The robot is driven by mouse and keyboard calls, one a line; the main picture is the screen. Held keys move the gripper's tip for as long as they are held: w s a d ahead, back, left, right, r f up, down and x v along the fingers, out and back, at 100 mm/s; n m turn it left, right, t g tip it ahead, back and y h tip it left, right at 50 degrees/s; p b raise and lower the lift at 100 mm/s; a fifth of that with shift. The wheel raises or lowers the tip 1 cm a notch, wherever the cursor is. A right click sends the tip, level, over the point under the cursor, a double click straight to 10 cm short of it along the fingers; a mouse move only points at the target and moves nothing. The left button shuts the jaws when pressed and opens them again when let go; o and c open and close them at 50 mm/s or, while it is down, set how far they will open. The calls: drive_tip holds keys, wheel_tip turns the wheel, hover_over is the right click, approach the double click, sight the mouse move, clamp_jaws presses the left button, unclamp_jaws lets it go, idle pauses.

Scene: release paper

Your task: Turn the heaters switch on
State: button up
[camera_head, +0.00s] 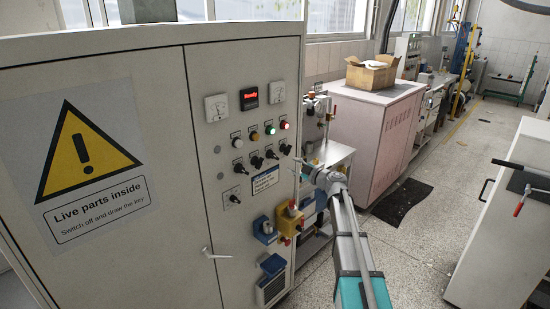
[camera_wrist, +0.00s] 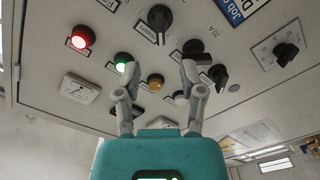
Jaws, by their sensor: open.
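The control panel (camera_head: 222,150) is the grey cabinet front, with several black rotary switches below its lamps. Switches in the lower row (camera_head: 271,154) include one at the right (camera_head: 285,149). In the wrist view the panel looks upside down. One black switch (camera_wrist: 160,17) is at top centre, another (camera_wrist: 193,48) beyond the right finger, and a third (camera_wrist: 217,74) just right of it. My gripper (camera_head: 303,168) is open and empty, right of the switches; its spread fingers also show in the wrist view (camera_wrist: 160,70).
A green lamp (camera_head: 270,130) and a red lamp (camera_head: 284,125) are lit near an amber one (camera_head: 254,136). A yellow box (camera_head: 289,218) and blue sockets (camera_head: 265,230) protrude lower down. A pinkish cabinet (camera_head: 365,135) stands behind; open floor lies right.

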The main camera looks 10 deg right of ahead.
sight(274, 156)
drive_tip(key=x, duration=1)
drive_tip(key=shift+w+a, duration=0.1)
drive_tip(key=shift+w, duration=0.1)
clamp_jaws()
